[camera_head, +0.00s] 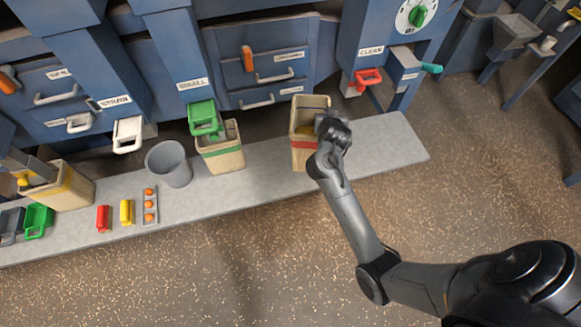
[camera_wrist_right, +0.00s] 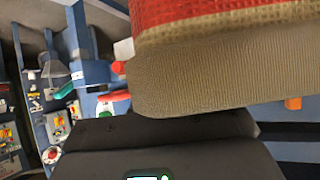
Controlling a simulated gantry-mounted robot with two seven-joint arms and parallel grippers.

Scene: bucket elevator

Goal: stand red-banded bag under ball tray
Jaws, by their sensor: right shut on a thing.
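The red-banded bag (camera_head: 303,157) is an open-topped tan bag at the middle right of the bench in the head view. My right gripper (camera_head: 332,128) is shut on its upper right side. The wrist view shows the bag's red band (camera_wrist_right: 215,20) and tan lower part close up, above the dark gripper body. I cannot tell whether the bag's base touches the bench. A small tray with orange balls (camera_head: 150,206) lies on the bench to the left; the only balls I can make out are there. My left gripper is not in view.
A green-banded bag (camera_head: 222,158) stands below the green handle (camera_head: 205,118). A grey bucket (camera_head: 169,164) and a yellow-banded bag (camera_head: 66,188) stand further left. A red handle (camera_head: 367,80) juts out at the upper right. The bench's right end (camera_head: 400,145) is clear.

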